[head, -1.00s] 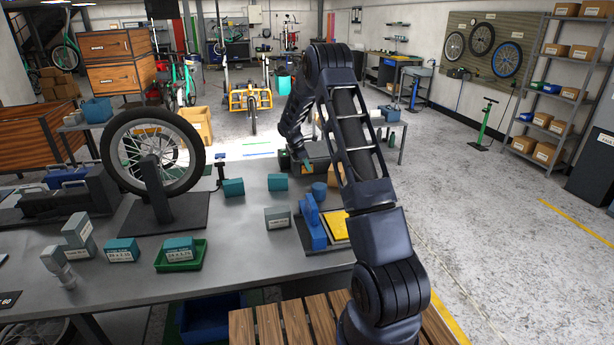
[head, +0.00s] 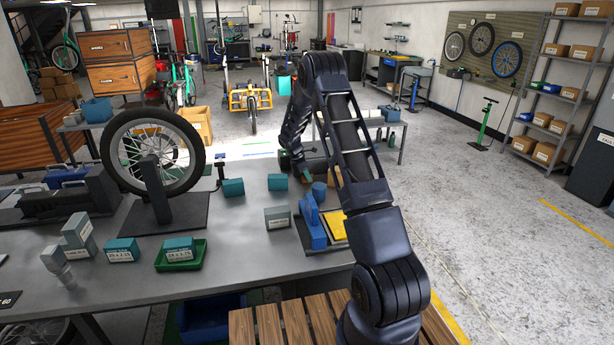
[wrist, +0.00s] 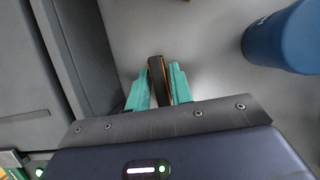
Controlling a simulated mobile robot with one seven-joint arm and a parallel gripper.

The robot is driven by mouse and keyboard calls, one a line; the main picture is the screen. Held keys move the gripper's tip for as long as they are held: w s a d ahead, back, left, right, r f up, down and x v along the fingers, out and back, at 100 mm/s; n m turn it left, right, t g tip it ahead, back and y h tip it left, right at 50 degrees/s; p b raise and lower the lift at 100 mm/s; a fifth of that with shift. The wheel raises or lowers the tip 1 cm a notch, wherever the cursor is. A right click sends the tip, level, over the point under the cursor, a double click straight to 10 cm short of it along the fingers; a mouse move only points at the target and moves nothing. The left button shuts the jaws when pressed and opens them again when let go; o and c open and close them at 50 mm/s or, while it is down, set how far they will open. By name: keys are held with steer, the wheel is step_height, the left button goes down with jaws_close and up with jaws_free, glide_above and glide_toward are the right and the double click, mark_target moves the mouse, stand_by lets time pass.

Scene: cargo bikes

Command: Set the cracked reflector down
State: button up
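My gripper (wrist: 156,88) has teal fingers closed around a thin dark piece with orange edges, which looks like the cracked reflector (wrist: 157,72). It stands on edge between the fingers and points away from the wrist. Grey bench surface shows beyond it; I cannot tell whether it touches the bench. In the head view my gripper (head: 307,180) is low over the far right part of the workbench (head: 240,208), just behind a blue cylinder (head: 319,190). The reflector is too small to make out there.
The blue cylinder (wrist: 286,40) is close on the right in the wrist view, and a grey case (wrist: 45,60) is close on the left.

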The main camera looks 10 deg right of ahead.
steer(key=shift+o, duration=0.6)
steer(key=shift+r, duration=0.25)
steer(key=v, duration=1.2)
steer(key=s+d+r+m+t+y, duration=0.25)
steer(key=s+r+m, duration=0.65)
steer(key=s+r, duration=1.45)
steer(key=s+f+m+t+y, duration=0.1)
steer(key=s+m, duration=0.8)
steer(key=s, duration=2.2)
steer(key=shift+d+t+y, duration=0.45)
steer(key=shift+d+t, duration=0.05)
steer(key=shift+t, duration=0.05)
